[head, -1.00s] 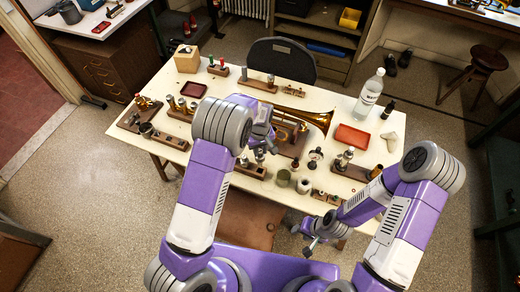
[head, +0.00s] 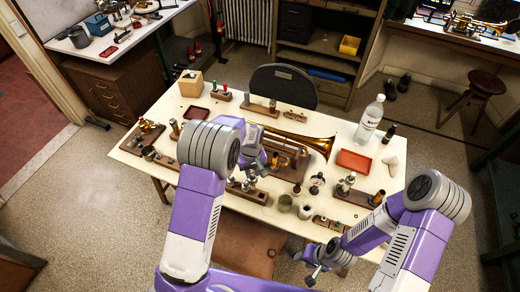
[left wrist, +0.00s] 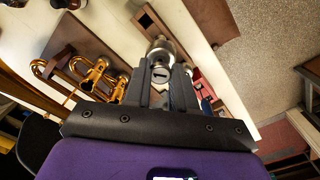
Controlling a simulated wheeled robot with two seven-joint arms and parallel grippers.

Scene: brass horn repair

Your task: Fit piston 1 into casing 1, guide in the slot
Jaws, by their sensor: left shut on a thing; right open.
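My left gripper (left wrist: 168,88) is shut on a silver cylindrical piece (left wrist: 161,66) that looks like a piston. Its far end and any guide on it cannot be made out. In the head view my left gripper (head: 252,170) is over the table beside the brass horn (head: 312,146), and my arm hides what it holds. In the left wrist view the horn's brass tubing and casings (left wrist: 95,76) lie left of the fingers, apart from the held piece. I cannot tell which casing is number 1. My right gripper (head: 314,274) is open and empty in front of the table.
A dark chair (head: 283,82) stands behind the table.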

